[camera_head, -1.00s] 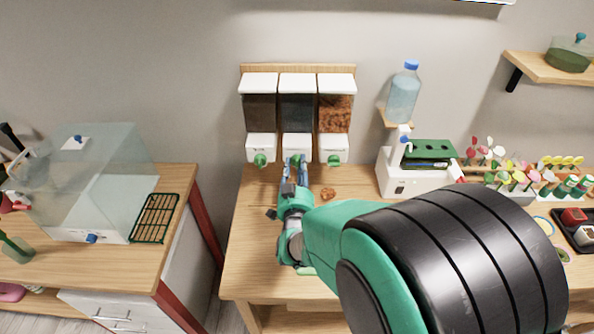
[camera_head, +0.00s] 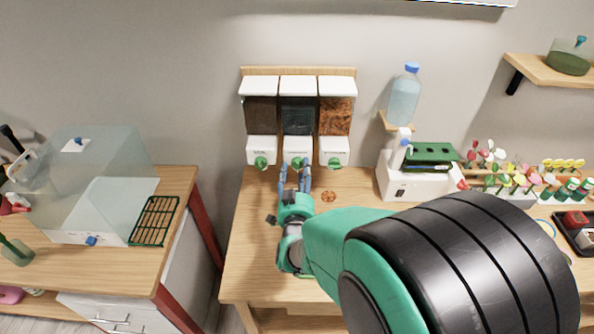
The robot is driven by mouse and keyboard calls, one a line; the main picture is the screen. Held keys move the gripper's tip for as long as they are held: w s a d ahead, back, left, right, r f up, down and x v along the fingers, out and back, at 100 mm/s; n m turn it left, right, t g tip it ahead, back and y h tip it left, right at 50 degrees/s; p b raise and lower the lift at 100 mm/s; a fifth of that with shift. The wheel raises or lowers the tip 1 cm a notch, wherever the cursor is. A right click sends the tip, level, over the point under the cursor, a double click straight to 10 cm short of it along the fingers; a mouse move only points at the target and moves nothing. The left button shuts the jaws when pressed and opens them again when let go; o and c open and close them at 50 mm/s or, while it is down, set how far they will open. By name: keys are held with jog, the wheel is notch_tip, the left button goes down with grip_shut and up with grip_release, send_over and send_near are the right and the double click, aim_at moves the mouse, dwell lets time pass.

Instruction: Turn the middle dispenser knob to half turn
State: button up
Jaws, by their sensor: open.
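A three-part dispenser hangs on the wall above the table, each part with a white lid, a clear bin and a white base with a green knob. The middle dispenser (camera_head: 298,116) holds dark material. Its green middle knob (camera_head: 297,162) shows at the front of its base, between the tips of my gripper (camera_head: 295,164) in this view. My gripper is open, its blue fingers pointing at the knob from the front. I cannot tell whether the fingers touch the knob. The left knob (camera_head: 261,163) and the right knob (camera_head: 334,162) are clear of my fingers.
A small brown piece (camera_head: 328,196) lies on the table (camera_head: 252,270) right of my gripper. A white machine (camera_head: 400,178) and a bottle on a small shelf (camera_head: 404,93) stand to the right. A clear box (camera_head: 100,170) stands on the left bench.

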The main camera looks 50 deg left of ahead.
jog(key=v, duration=1.1)
jog(key=shift+s+d, duration=0.1)
dwell(0.4)
jog(key=w+d+r+h, duration=0.2)
jog(key=w+d+r, duration=0.2)
jog(key=w, duration=0.4)
jog(key=w+d+r+m+g+h, duration=0.1)
jog(key=w+d+r, duration=0.25)
jog(key=d, duration=0.45)
jog(key=w+d+r+m+g+h, duration=0.15)
jog(key=d+r, duration=0.25)
jog(key=d, duration=0.4)
jog(key=w+d+r+h, duration=0.2)
jog(key=w+d+r, duration=0.15)
jog(key=d, duration=0.45)
jog(key=s+d+r+m+g+h, duration=0.1)
jog(key=s+d+r+h, duration=0.15)
jog(key=d, duration=0.75)
jog(key=s+d+r+m+g+h, duration=0.1)
jog(key=s+d, duration=0.2)
jog(key=d, duration=0.7)
jog(key=s+d+m+g+h, duration=0.2)
jog(key=s+d, duration=1.2)
jog(key=s, duration=0.1)
jog(key=shift+s+d+g+h, duration=0.2)
jog(key=shift+d+g+h, duration=0.15)
jog(key=shift+h, duration=0.05)
